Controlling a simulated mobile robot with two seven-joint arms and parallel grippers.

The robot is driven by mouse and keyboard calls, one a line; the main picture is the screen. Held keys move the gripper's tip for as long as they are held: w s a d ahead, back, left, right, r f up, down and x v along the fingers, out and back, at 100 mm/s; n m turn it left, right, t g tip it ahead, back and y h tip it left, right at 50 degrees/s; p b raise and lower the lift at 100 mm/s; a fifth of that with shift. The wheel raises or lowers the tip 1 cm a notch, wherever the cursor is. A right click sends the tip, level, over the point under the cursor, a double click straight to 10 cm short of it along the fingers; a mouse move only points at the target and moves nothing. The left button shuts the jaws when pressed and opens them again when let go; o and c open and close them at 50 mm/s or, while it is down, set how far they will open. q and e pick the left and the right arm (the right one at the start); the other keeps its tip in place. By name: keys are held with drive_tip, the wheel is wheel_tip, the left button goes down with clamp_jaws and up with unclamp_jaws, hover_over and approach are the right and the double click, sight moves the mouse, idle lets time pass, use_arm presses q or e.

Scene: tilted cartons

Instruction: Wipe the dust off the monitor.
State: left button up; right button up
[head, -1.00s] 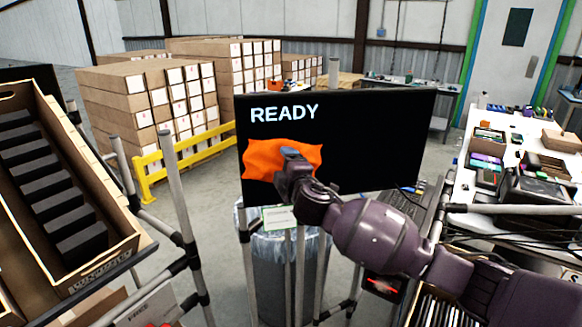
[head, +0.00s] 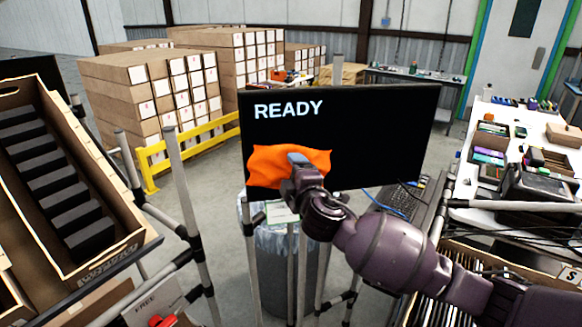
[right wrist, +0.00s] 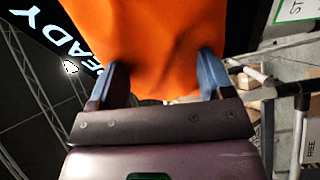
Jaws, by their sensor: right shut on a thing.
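The monitor (head: 385,125) is a black screen with the word READY in white at its upper left. No dust can be made out on it in the head view. My right gripper (head: 297,163) is shut on an orange cloth (head: 268,165), which is spread in front of the lower left of the screen. In the right wrist view the cloth (right wrist: 145,45) hangs between the two blue fingers (right wrist: 162,85), with part of the screen (right wrist: 70,45) at the left. I cannot tell whether the cloth touches the screen. My left gripper is not in view.
A tilted carton (head: 110,240) with black items stands at the left on a pipe rack. A bin (head: 275,268) stands below the monitor. A keyboard (head: 425,200) and a white table (head: 545,175) with boxes are at the right. Stacked cartons (head: 145,90) fill the back.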

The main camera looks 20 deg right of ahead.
drive_tip(key=shift+s, duration=0.2)
drive_tip(key=shift+s+a, duration=0.2)
drive_tip(key=shift+s, duration=1.3)
